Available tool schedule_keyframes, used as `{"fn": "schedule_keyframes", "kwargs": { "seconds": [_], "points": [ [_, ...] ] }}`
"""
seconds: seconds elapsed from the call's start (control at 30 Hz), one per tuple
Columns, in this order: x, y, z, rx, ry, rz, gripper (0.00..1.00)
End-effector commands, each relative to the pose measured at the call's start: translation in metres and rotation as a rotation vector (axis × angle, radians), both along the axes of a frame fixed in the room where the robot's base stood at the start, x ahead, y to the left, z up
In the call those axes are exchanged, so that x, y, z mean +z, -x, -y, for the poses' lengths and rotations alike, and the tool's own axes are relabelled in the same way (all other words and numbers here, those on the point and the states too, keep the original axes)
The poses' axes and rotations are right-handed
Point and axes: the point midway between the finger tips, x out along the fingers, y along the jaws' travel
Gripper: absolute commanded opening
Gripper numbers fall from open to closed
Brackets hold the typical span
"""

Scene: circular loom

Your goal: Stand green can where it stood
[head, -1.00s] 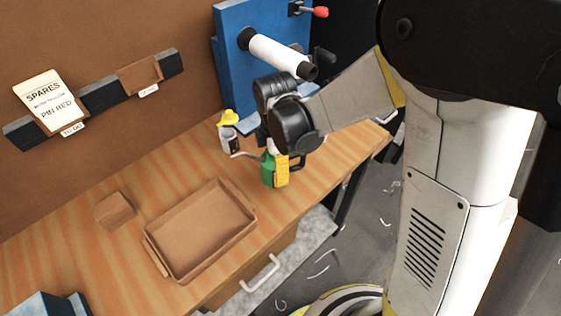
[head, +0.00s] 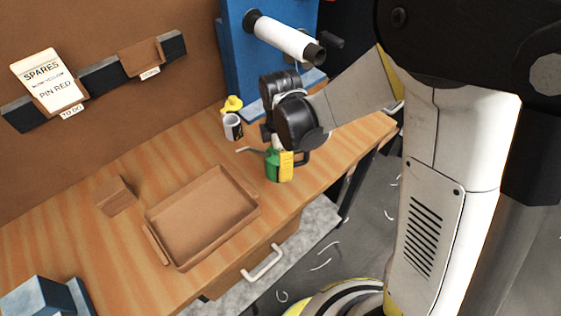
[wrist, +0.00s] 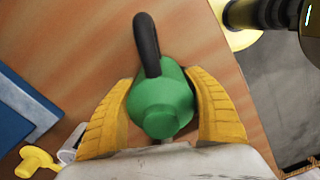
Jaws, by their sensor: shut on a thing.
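The green can (head: 271,164) is at the right part of the wooden bench, under my arm in the head view. It has a thin spout pointing left and a dark handle. In the wrist view the can (wrist: 162,100) sits between the two yellow fingers, its black handle (wrist: 147,45) pointing up the picture. My gripper (head: 285,164) is shut on the can, one yellow finger showing on its right side. The can looks upright. I cannot tell whether its base touches the bench.
The bench's front edge is close by on the right.

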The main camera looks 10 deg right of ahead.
Motion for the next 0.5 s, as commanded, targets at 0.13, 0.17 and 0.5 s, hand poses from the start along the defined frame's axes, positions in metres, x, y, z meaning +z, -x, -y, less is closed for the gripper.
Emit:
{"fn": "schedule_keyframes", "kwargs": {
  "seconds": [0.13,0.17,0.5],
  "points": [
    [-0.0049,0.0000,0.0000,0.000,0.000,0.000,0.20],
    [-0.0057,0.0000,0.0000,0.000,0.000,0.000,0.20],
    [-0.0069,0.0000,0.0000,0.000,0.000,0.000,0.88]
  ]
}}
